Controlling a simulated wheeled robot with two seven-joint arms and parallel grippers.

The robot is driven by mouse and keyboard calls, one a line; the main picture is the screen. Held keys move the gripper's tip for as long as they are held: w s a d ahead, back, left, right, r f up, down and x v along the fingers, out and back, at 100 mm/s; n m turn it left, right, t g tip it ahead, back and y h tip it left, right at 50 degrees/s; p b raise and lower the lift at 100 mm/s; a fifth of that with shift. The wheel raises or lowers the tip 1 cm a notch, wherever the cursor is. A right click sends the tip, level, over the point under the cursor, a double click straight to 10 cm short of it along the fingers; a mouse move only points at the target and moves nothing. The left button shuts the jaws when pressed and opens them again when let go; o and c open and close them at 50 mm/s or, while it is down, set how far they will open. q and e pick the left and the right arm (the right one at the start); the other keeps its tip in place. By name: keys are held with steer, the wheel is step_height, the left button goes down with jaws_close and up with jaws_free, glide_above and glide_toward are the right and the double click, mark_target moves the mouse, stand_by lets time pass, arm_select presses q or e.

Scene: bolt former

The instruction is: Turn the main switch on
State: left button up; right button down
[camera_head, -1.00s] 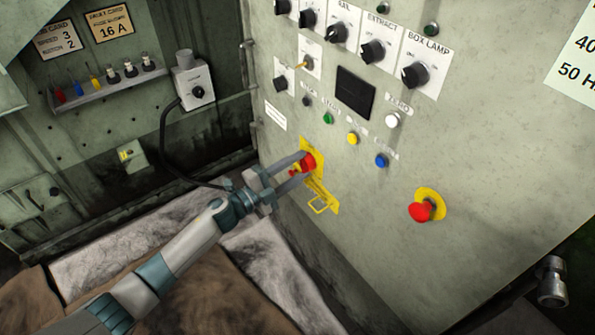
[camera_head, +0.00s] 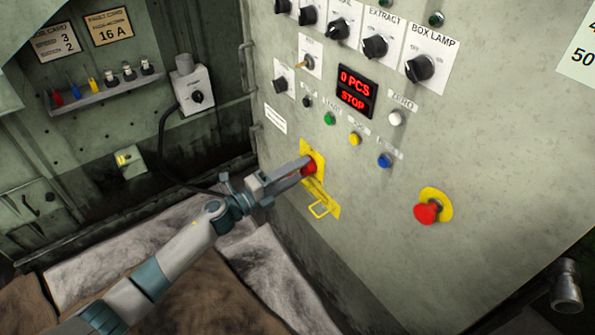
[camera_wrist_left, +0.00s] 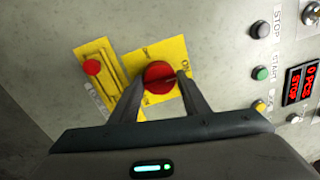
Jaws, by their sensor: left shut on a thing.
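The main switch is a red knob on a yellow plate on the grey panel; its red knob (camera_head: 309,168) shows past my gripper in the head view. My left gripper (camera_head: 300,165) reaches it from the left, with its fingers shut on the knob. In the left wrist view the red knob (camera_wrist_left: 160,77) sits between the two fingertips (camera_wrist_left: 160,85), in front of the yellow plate (camera_wrist_left: 172,53). The display (camera_head: 356,90) on the panel is lit and reads "0 PCS STOP" in red. My right gripper is not in view.
A red mushroom button (camera_head: 427,212) on a yellow disc is further right. Green (camera_head: 330,118), yellow (camera_head: 355,139) and blue (camera_head: 385,160) buttons line the panel above. Black rotary knobs (camera_head: 375,47) sit higher.

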arm_select(q)
steer(key=shift+s+f, duration=0.15)
steer(key=shift+f, duration=0.05)
steer(key=o, duration=1)
steer(key=shift+r, duration=0.1)
steer(key=shift+a, duration=0.1)
steer(key=b+v, duration=0.1)
steer(key=v, duration=1.6)
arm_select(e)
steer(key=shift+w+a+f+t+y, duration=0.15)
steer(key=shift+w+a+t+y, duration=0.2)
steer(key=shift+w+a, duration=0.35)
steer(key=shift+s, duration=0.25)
